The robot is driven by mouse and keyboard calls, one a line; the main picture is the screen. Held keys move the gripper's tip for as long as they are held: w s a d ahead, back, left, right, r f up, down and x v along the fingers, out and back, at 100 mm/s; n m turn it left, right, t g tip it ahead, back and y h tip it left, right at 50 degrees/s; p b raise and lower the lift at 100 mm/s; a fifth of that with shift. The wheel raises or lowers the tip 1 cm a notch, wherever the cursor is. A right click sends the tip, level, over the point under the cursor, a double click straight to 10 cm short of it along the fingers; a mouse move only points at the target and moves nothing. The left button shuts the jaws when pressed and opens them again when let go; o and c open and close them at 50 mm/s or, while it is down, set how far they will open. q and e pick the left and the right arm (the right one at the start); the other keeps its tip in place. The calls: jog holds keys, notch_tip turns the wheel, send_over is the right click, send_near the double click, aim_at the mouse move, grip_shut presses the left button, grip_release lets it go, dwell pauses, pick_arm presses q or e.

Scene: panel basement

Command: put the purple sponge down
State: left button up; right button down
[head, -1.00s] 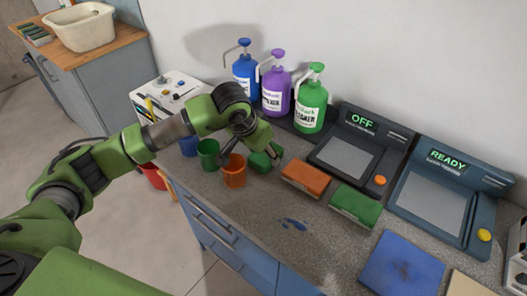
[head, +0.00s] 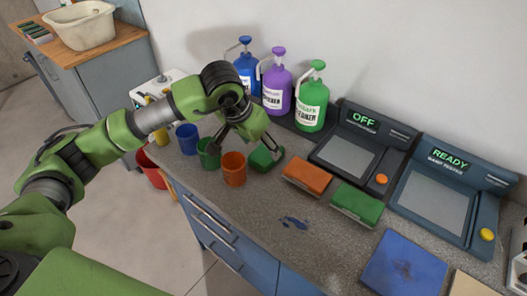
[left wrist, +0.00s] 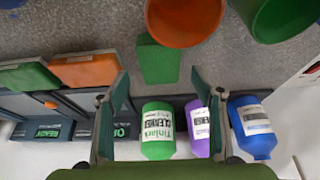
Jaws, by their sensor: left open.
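No purple sponge shows in either view. My left gripper (head: 243,154) is open, with its fingers spread above the counter by the cups and a green sponge (head: 264,158). In the left wrist view, nothing is held between the fingers (left wrist: 158,82), and the green sponge (left wrist: 158,60) lies on the counter beyond them. An orange sponge (head: 307,176) and another green sponge (head: 357,204) lie to the right, in front of the panels. My right gripper is not in view.
Blue (head: 187,138), green (head: 208,158) and orange (head: 234,170) cups stand near the gripper. Blue (head: 246,70), purple (head: 277,92) and green (head: 311,105) pump bottles stand behind. Panels read OFF (head: 350,152) and READY (head: 437,203). A blue mat (head: 403,265) lies front right.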

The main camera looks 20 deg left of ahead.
pick_arm(q)
jog(key=v, duration=0.7)
jog(key=shift+b, duration=0.4)
